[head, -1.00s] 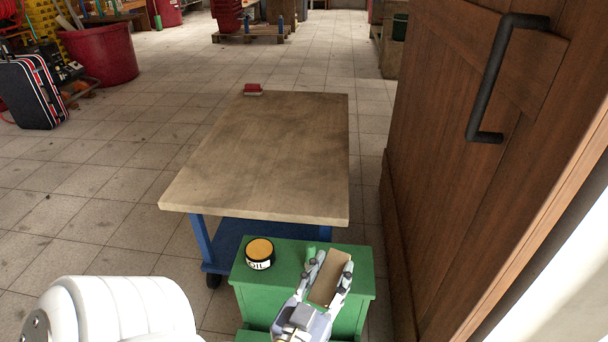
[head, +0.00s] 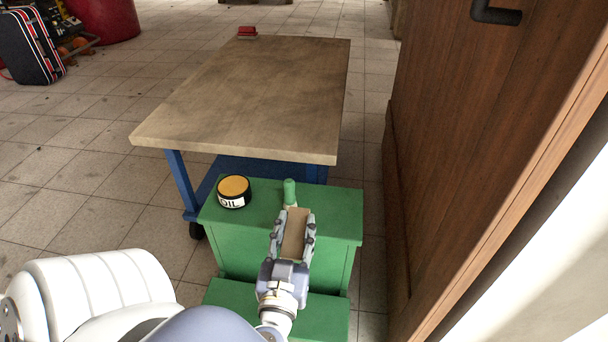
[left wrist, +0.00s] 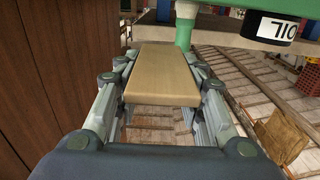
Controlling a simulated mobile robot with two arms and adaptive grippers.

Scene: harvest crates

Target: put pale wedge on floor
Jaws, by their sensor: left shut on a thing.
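The pale wedge (head: 295,232) is a tan wooden block held between the fingers of my left gripper (head: 293,228). In the left wrist view the wedge (left wrist: 163,75) lies lengthwise between both fingers, its near end facing the camera. The gripper is shut on it, in front of and above the green step box (head: 335,215). The tiled floor (head: 75,205) shows around the box and table. My right gripper is not in view.
An oil tin (head: 234,192) and a green bottle-like object (head: 289,190) stand on the green box. A wooden-topped blue table (head: 250,100) is behind it, with a red item (head: 247,32) at its far end. A wooden door (head: 460,150) closes off the right. Open floor lies left.

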